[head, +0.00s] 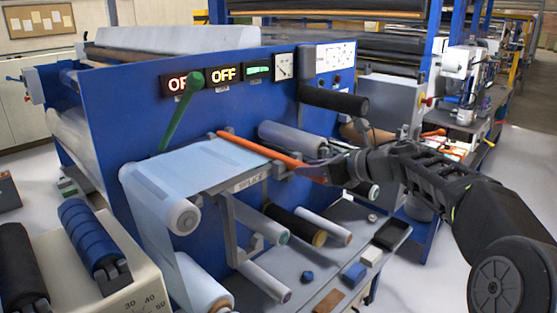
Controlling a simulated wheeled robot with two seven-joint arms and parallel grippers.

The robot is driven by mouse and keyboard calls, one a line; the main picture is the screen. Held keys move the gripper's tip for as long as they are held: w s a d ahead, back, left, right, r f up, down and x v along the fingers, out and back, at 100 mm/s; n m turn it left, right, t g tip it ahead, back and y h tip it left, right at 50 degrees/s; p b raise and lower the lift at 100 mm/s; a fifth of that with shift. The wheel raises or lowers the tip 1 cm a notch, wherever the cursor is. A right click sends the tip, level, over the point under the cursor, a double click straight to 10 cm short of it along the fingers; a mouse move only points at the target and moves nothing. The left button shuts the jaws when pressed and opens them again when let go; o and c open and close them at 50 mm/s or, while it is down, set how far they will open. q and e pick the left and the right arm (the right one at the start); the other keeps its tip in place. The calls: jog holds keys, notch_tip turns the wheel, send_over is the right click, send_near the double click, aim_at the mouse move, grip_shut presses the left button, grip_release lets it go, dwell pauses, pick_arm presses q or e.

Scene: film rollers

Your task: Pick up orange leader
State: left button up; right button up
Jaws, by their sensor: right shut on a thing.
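The orange leader (258,147) is a long thin orange strip. It runs slantwise along the far edge of the light blue film (215,160), above the plate marked "SPLICE" (250,183). My right gripper (316,170) comes in from the right and is shut on the leader's right end. The fingers hide part of that end. The leader's left end lies near the blue machine panel (130,130). My left gripper is not in view.
A green lever (181,112) stands in front of the panel's lit "OFF" signs (223,75). Several rollers (297,226) stick out below the splice plate. A grey shelf (325,275) holds small blocks and a black tray (391,234). Rollers on a cream stand (140,275) are at lower left.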

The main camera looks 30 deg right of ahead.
grip_shut()
dwell(0.3)
notch_tip(320, 180, up, 10)
jog(key=shift+p, duration=0.4)
dwell(0.6)
jog(key=shift+r+p, duration=2.45)
jog(key=shift+r, duration=0.1)
